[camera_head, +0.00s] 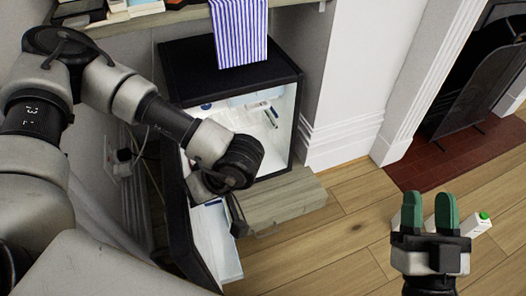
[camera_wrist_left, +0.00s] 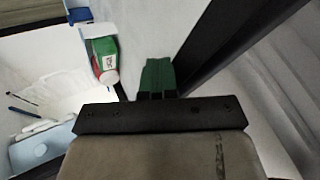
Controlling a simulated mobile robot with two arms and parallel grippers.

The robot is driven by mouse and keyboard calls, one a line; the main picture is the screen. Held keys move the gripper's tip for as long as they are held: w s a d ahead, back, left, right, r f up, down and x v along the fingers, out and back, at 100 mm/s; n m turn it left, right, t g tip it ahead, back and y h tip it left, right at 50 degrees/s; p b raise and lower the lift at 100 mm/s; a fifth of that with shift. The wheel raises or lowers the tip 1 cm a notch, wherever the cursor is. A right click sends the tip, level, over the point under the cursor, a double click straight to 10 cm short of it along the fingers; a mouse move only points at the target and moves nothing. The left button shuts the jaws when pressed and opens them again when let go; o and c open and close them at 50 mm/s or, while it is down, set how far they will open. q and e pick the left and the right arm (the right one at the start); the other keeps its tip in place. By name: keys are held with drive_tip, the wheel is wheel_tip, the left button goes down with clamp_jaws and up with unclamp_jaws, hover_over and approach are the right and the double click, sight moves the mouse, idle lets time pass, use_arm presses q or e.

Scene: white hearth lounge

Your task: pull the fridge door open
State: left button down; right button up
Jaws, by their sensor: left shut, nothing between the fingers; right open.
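The small black fridge (camera_head: 180,70) stands under a wooden shelf, its white interior showing. Its door (camera_head: 178,215) stands open, swung out to the left and toward me, with a white inner shelf (camera_head: 222,262). My left arm reaches over the door; the wrist hides the fingers in the head view. In the left wrist view my left gripper (camera_wrist_left: 158,78) is shut and empty, its green fingers beside the white inner side of the door (camera_wrist_left: 145,30) and near its black edge (camera_wrist_left: 240,45). My right gripper (camera_head: 428,212) is open and empty over the floor at the right.
A wooden block-like piece (camera_head: 285,197) lies in front of the fridge opening. A striped cloth (camera_head: 240,30) hangs above the fridge. A white carton with a green cap (camera_head: 481,222) is by my right gripper. A fireplace (camera_head: 480,90) is at the right; wooden floor (camera_head: 345,225) lies clear between.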

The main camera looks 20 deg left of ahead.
use_arm(q)
drive_tip(key=shift+s+a, duration=0.55)
drive_tip(key=shift+a, duration=0.05)
